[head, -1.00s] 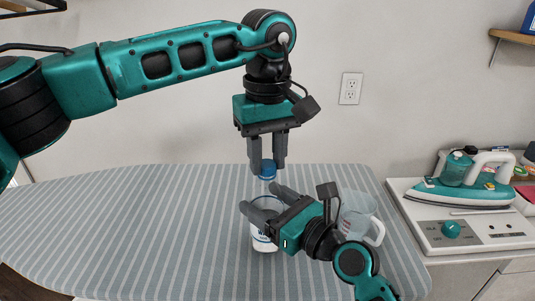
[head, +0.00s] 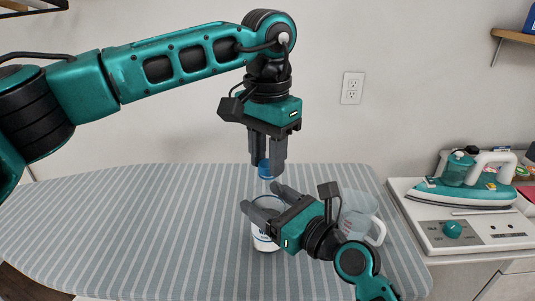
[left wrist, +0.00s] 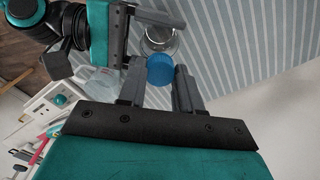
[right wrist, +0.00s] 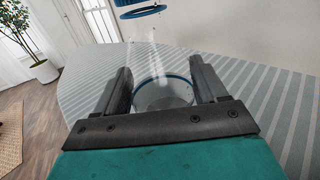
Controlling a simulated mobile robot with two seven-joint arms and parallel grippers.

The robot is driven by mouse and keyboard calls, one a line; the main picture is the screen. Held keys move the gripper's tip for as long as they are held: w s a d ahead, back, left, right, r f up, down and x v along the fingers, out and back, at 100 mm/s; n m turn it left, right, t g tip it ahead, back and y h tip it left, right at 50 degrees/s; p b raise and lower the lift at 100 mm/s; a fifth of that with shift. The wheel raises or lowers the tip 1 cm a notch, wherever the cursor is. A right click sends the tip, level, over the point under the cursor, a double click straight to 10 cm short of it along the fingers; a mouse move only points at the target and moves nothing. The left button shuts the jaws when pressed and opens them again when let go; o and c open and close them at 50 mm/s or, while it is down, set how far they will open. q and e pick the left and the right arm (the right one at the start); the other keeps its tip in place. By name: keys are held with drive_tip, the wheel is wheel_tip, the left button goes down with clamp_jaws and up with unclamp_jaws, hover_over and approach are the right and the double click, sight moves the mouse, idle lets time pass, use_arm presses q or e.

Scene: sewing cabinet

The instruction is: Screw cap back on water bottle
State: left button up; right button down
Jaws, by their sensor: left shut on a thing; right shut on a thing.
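The blue cap (head: 265,169) is between the fingers of my left gripper (head: 267,163), which is shut on it and points down. The cap also shows in the left wrist view (left wrist: 160,71). My right gripper (head: 263,200) is shut around the clear water bottle (head: 264,238), which stands upright on the striped board with a white label. The bottle's clear body shows between the right fingers in the right wrist view (right wrist: 163,95). There the cap (right wrist: 143,11) is above the bottle's neck and looks apart from it.
The striped ironing board (head: 150,215) is clear on the left. A clear measuring jug (head: 358,212) stands close to the right of my right gripper. A teal iron (head: 470,190) sits on a white unit (head: 440,230) at the right.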

use_arm(q)
drive_tip(key=o, duration=1)
drive_tip(key=shift+r, duration=0.15)
drive_tip(key=shift+r, duration=2.1)
drive_tip(key=shift+c, duration=0.4)
